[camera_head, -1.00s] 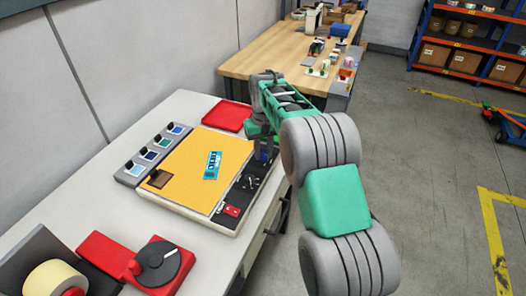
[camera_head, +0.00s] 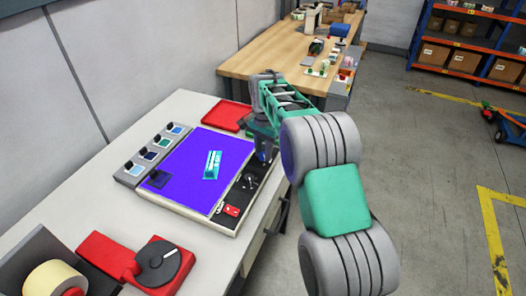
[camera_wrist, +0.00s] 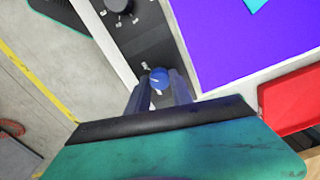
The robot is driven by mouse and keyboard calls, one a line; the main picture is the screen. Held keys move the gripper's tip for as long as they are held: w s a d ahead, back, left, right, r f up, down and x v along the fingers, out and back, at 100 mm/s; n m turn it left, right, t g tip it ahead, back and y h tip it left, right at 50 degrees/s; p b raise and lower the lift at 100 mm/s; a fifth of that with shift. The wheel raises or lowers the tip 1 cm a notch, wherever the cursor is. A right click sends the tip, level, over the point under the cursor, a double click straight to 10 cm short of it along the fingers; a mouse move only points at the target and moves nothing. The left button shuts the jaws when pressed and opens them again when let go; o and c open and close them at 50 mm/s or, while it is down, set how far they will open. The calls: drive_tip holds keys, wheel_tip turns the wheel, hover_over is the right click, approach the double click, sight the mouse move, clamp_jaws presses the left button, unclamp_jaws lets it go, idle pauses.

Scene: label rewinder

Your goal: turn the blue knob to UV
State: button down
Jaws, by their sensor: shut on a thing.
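The blue knob (camera_wrist: 159,78) sits on the black control strip of the light table, between my fingertips in the wrist view. My gripper (camera_wrist: 158,92) is shut on it from above. In the head view my gripper (camera_head: 263,158) is at the far end of the strip, and the knob is mostly hidden there. The light panel (camera_head: 195,165) glows violet. A small cyan label (camera_head: 212,165) lies on it. The lettering around the knob is too small to read.
A black knob (camera_head: 249,181) and a red switch (camera_head: 232,210) share the strip. A red tray (camera_head: 226,115) lies beyond the panel, and a row of colour swatches (camera_head: 155,150) stands to its left. A red device with a black dial (camera_head: 157,262) is at the front.

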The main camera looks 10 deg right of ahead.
drive_tip(key=shift+m, duration=1.2)
drive_tip(key=shift+r, duration=0.1)
drive_tip(key=c, duration=1.1)
unclamp_jaws()
wheel_tip(320, 180, up, 8)
drive_tip(key=shift+f+b, duration=0.15)
drive_tip(key=shift+b, duration=0.4)
